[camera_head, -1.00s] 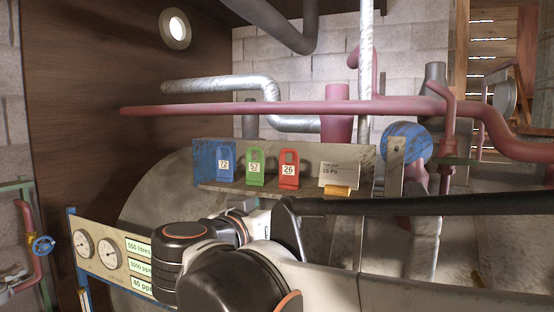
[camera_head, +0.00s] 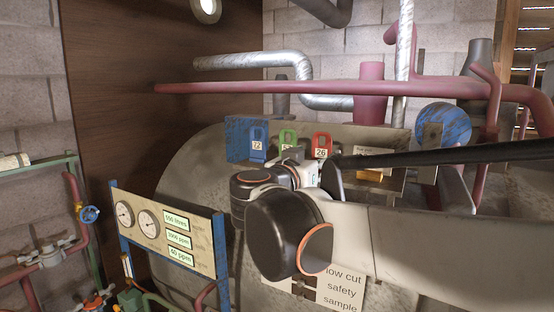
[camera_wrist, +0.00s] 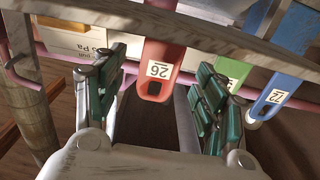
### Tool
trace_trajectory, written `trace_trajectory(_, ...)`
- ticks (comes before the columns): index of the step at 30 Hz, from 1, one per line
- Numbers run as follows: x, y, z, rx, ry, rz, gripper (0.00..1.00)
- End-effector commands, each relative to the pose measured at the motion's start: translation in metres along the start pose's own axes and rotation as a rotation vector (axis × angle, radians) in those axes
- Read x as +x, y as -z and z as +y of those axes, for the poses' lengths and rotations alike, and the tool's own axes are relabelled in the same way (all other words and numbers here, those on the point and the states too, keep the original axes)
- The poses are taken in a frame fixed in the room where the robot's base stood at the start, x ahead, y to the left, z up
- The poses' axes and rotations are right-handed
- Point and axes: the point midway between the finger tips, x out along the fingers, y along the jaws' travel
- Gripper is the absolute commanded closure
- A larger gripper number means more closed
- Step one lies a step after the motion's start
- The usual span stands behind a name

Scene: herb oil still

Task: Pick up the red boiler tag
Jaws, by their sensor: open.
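The red boiler tag (camera_head: 321,146), marked 26, stands on the rack at the right of a row of three tags. In the wrist view the red tag (camera_wrist: 160,68) hangs upside down in the picture, between and just beyond my fingers. My gripper (camera_wrist: 162,100) is open, with green-padded fingers on either side of the tag's line. I cannot see either pad touching it. In the head view my arm covers the gripper and the lower part of the tags.
A green tag (camera_head: 287,139) and a blue tag (camera_head: 258,145) stand left of the red one; the green tag (camera_wrist: 232,72) is close to one finger in the wrist view. A pink pipe (camera_head: 330,88) runs above the rack. A gauge panel (camera_head: 165,228) stands at the left.

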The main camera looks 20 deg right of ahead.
Motion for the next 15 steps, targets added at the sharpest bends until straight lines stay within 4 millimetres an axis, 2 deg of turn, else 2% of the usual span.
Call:
trace_trajectory(9, 0.043, 0.002, 0.0, 0.0, -0.003, 0.0, 0.35)
trace_trajectory(15, 0.048, 0.001, -0.001, 0.0, -0.001, 0.0, 0.35)
